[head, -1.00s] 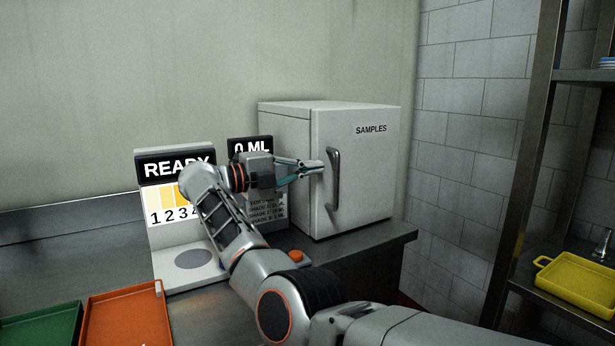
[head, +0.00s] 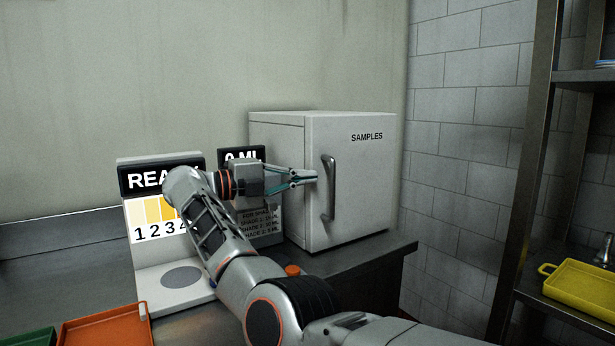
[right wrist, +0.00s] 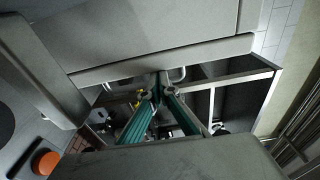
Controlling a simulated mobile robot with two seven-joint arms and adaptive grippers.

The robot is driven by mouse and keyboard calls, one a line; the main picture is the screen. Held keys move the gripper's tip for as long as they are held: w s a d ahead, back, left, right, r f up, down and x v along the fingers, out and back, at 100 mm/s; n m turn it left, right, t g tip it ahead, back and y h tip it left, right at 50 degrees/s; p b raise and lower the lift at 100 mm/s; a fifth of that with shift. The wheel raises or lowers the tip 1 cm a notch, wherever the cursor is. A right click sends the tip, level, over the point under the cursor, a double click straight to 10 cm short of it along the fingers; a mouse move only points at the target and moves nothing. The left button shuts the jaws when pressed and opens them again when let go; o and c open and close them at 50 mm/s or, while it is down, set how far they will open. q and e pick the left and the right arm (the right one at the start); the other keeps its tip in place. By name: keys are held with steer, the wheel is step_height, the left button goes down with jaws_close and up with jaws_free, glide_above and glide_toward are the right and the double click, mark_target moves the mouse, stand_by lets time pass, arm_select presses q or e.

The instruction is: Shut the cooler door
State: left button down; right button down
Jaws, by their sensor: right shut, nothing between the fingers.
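The cooler is a pale grey box (head: 277,165) on the counter, with a front door (head: 366,185) marked SAMPLES. The door lies against the box and looks shut; I see no clear gap in the head view. A vertical bar handle (head: 331,190) is on the door's left side. My right gripper (head: 314,177) is shut and empty, with its fingertips by the upper part of the handle, in front of the door's left edge. I cannot tell whether they touch. In the right wrist view its fingertips (right wrist: 156,90) are close to the door's edge (right wrist: 165,62). My left gripper is not in view.
A dispenser with a READY sign (head: 160,176) stands left of the cooler, partly behind my right arm. An orange button (head: 292,270) is on the counter. An orange tray (head: 105,328) lies front left. A yellow tray (head: 580,292) sits on the right rack.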

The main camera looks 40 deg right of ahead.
step_height(320, 180, up, 11)
stand_by(0.3)
steer(key=shift+f, duration=0.3)
